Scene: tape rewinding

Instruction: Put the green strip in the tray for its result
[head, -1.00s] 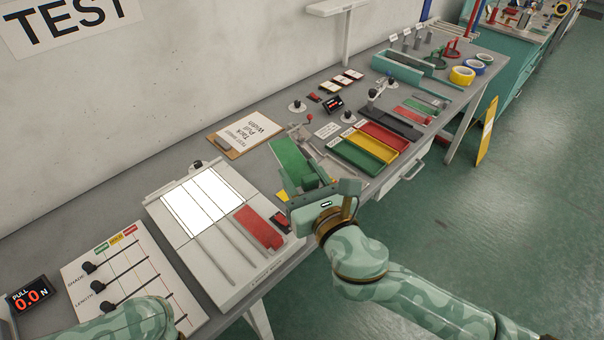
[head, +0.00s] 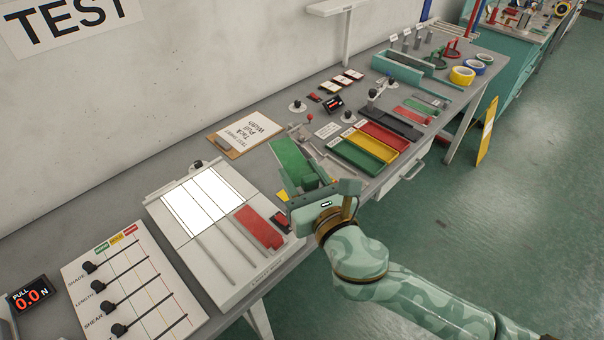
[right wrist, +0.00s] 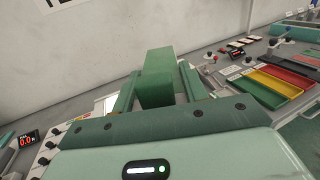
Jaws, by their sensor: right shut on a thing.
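The green strip (head: 287,156) is held in my right gripper (head: 308,180), its long end pointing up and left toward the clipboard. In the right wrist view the strip (right wrist: 157,75) stands between the two fingers. I cannot tell its exact height above the bench. The three-part result tray lies to the right of the gripper, with a green compartment (head: 347,155), a yellow one (head: 366,146) and a red one (head: 386,136). The strip is outside the tray. My left gripper is not in view.
A light panel (head: 204,203) with a red strip (head: 259,227) lies left of the gripper. A clipboard (head: 245,134) is behind it. A slider board (head: 130,290) and a pull display (head: 31,296) are at the lower left. Tape rolls (head: 462,76) stand at the far right.

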